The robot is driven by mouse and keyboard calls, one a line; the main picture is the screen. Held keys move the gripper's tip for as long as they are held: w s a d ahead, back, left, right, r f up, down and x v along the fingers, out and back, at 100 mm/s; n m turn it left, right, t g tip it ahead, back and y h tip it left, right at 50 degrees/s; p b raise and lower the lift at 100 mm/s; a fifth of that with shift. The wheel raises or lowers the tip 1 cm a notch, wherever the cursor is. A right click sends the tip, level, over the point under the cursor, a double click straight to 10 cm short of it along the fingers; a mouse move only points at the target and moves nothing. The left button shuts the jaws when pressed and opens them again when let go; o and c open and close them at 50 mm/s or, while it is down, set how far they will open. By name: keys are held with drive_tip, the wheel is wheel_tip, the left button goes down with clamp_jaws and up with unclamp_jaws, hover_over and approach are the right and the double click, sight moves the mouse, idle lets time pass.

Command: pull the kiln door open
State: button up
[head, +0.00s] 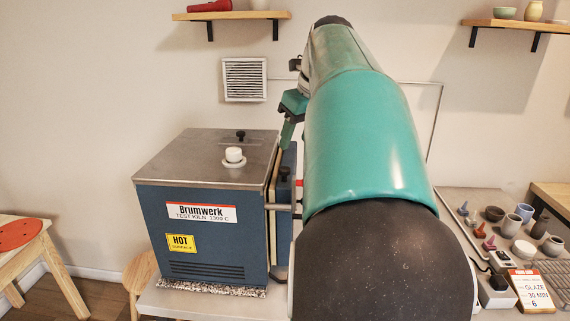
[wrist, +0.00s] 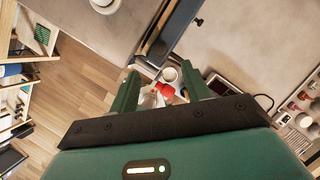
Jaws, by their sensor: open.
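The blue kiln (head: 205,225) with a grey metal top stands on the left of the bench. Its blue door (head: 287,190) is on the right side, partly hidden by my arm. A pale strip shows between body and door; I cannot tell how far the door stands open. The door's top edge shows in the wrist view (wrist: 182,28), beside the kiln top (wrist: 100,30). My gripper (head: 288,130) is above the door's top edge in the head view. In the wrist view my gripper (wrist: 160,72) has its fingers apart with nothing held. The door handle is not clear.
A white knob (head: 234,155) and a dark knob stand on the kiln top. A stool (head: 22,236) stands at left. Shelves (head: 232,15) hang above. Bare bench lies beyond the door in the wrist view.

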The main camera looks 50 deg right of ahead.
sight(285, 168)
drive_tip(key=x, duration=0.9)
clamp_jaws()
